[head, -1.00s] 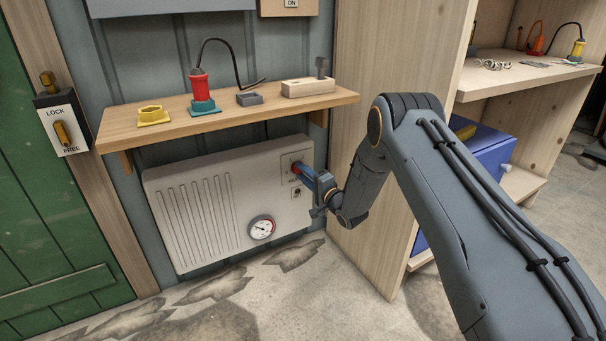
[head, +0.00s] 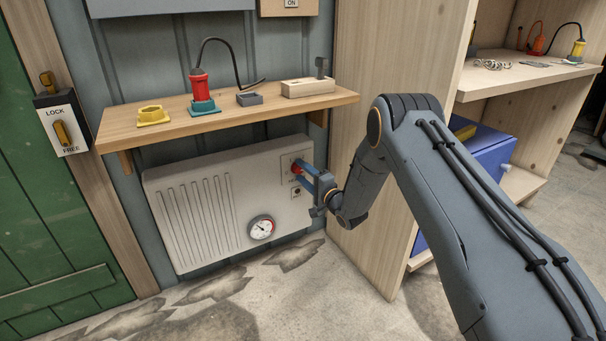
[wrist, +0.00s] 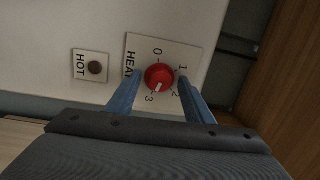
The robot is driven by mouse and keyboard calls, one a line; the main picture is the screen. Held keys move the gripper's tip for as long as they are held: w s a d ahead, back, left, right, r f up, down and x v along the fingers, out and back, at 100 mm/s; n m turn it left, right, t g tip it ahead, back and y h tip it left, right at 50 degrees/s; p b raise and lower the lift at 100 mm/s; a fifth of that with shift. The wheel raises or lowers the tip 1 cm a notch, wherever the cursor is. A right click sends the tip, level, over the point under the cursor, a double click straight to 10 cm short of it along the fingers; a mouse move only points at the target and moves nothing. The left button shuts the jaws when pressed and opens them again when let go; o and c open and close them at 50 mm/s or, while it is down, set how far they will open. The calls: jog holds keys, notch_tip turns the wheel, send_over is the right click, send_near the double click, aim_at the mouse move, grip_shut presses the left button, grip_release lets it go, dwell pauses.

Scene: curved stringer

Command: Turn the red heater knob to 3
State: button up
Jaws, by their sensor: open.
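The red heater knob (wrist: 159,77) sits on a white dial plate (wrist: 180,52) marked 0, 1, 2 and 3. In the wrist view its white pointer mark points down and slightly left, at or close to the 3. My gripper (wrist: 159,80) is open, with one blue finger on each side of the knob and a visible gap to it. In the head view the knob (head: 297,167) shows on the upper right of the white heater (head: 205,205), with my gripper (head: 303,173) in front of it.
A HOT indicator (wrist: 95,67) is beside the dial plate and looks dark. A round gauge (head: 261,228) is low on the heater. A wooden shelf (head: 230,116) holding several items is above, and a wooden panel (head: 375,130) stands close to the right.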

jog(key=p+v, duration=0.2)
jog(key=v, duration=0.5)
jog(key=shift+s+d, duration=0.25)
jog(key=shift+s, duration=0.05)
